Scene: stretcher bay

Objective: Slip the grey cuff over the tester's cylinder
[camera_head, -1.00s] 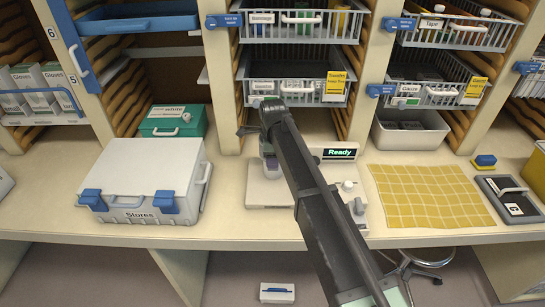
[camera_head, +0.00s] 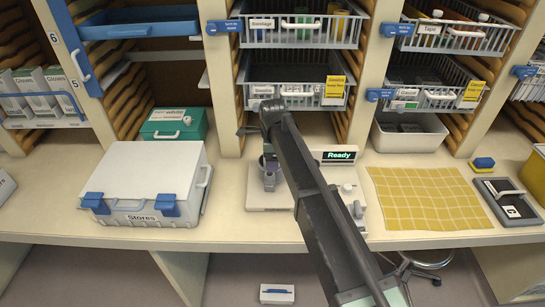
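The tester is a white unit with a lit "Ready" display (camera_head: 339,155) and a pale base plate (camera_head: 260,203) on the counter. My gripper (camera_head: 269,178) points down over the left part of that plate. It is small and partly behind my own arm, so its fingers cannot be made out as open or shut. A small purple-grey patch shows beside it at plate level. I cannot tell whether that patch is the cylinder, the grey cuff or part of my gripper. No cuff can be told apart with certainty.
A white Stores case (camera_head: 150,180) stands left of the tester, with a green box (camera_head: 174,125) behind it. A yellow checked cloth (camera_head: 428,198) lies to the right. Wire baskets (camera_head: 300,95) hang in the shelving above the tester. Counter between case and tester is clear.

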